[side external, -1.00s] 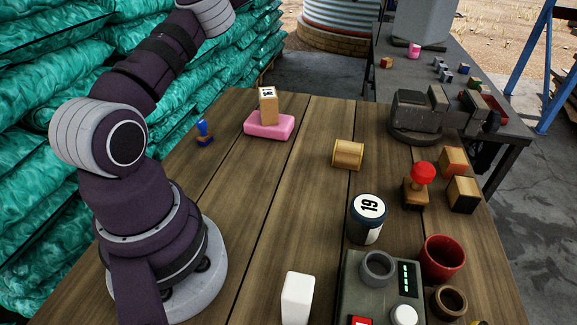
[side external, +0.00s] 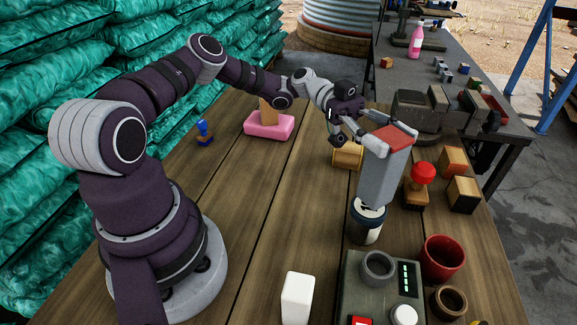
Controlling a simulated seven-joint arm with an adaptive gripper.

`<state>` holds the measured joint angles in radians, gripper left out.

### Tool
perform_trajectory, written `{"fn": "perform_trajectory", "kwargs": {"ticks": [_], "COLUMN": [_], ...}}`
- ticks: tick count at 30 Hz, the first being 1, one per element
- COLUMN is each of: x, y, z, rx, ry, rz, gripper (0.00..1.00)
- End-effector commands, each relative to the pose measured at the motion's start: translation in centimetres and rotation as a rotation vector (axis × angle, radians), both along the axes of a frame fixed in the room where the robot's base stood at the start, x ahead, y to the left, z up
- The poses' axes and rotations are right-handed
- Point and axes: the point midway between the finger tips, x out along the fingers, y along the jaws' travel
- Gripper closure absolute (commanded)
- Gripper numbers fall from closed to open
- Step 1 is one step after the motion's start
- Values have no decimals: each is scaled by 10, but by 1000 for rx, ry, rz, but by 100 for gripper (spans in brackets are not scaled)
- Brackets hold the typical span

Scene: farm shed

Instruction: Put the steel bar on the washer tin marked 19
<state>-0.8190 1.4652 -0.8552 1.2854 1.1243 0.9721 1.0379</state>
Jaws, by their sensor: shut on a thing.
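The steel bar (side external: 384,180) is a tall grey block with a red top face. It stands nearly upright in the jaws of my gripper (side external: 376,142), which is shut on its upper part. The tin marked 19 (side external: 367,232) is a dark and white cylinder below the bar. The bar's lower end overlaps the tin's lid in this view and hides most of its marking. I cannot tell whether the bar touches the lid or hangs just above it.
A wooden cylinder (side external: 347,156) lies just behind, left of the bar. A red-knobbed stamp (side external: 421,180) and two wooden blocks stand right. A grey scale (side external: 355,270), a red cup (side external: 442,257) and a white block (side external: 297,298) are in front.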

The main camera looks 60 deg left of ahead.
Motion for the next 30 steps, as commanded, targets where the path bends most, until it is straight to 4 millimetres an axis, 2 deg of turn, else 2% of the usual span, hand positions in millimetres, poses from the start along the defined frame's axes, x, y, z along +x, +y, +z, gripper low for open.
{"fn": "perform_trajectory", "kwargs": {"ticks": [2, 23, 24, 29, 30], "x": [0, 0, 0, 0, 0], "y": [-1, 0, 0, 0, 0], "z": [-6, -18, -19, -18, -18], "rx": [-1, 1, 1, 1, 1], "ry": [0, -2, -1, -1, -1], "rz": [-2, -1, -1, -1, -1], "gripper": [97, 97, 52, 31, 30]}}
